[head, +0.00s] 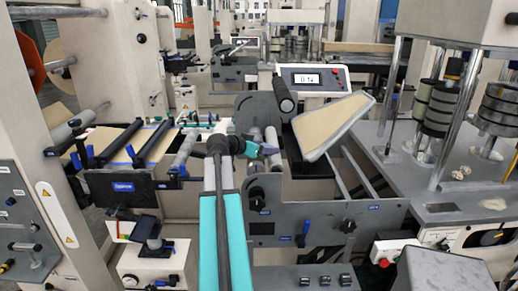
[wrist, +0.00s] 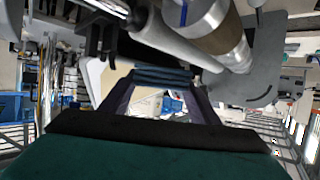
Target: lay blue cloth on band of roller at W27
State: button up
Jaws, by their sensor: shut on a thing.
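My gripper (head: 258,151) reaches in from the front in the head view, low in front of the rollers. In the wrist view my gripper (wrist: 164,84) is shut on a folded dark blue cloth (wrist: 165,76), held across the fingertips. In the head view the cloth is too small to tell clearly. In the wrist view a grey roller (wrist: 172,42) and a roller with a brown band (wrist: 226,42) lie above and right of the cloth. The cloth appears apart from the brown band. No W27 label is readable, so I cannot tell which roller bears it.
A grey side plate (wrist: 252,75) stands right of the rollers in the wrist view. In the head view a tan tilted panel (head: 333,126) and a display box (head: 312,78) stand close by. A roller table (head: 122,140) is left, and weight stacks (head: 440,105) are right.

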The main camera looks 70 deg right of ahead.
jog(key=shift+w+d+f+p, duration=0.15)
jog(key=shift+w+d+p, duration=0.3)
jog(key=shift+w+d, duration=0.7)
jog(key=shift+w+d+f+p, duration=0.1)
jog(key=shift+w+d+p, duration=0.35)
jog(key=shift+w+d, duration=0.65)
jog(key=shift+w+a, duration=0.1)
jog(key=shift+f, duration=0.15)
jog(key=shift+f+p, duration=0.9)
jog(key=shift+f, duration=0.75)
jog(key=o, duration=1)
jog(key=b+v, duration=0.4)
jog(key=v, duration=0.8)
jog(key=shift+b, duration=0.3)
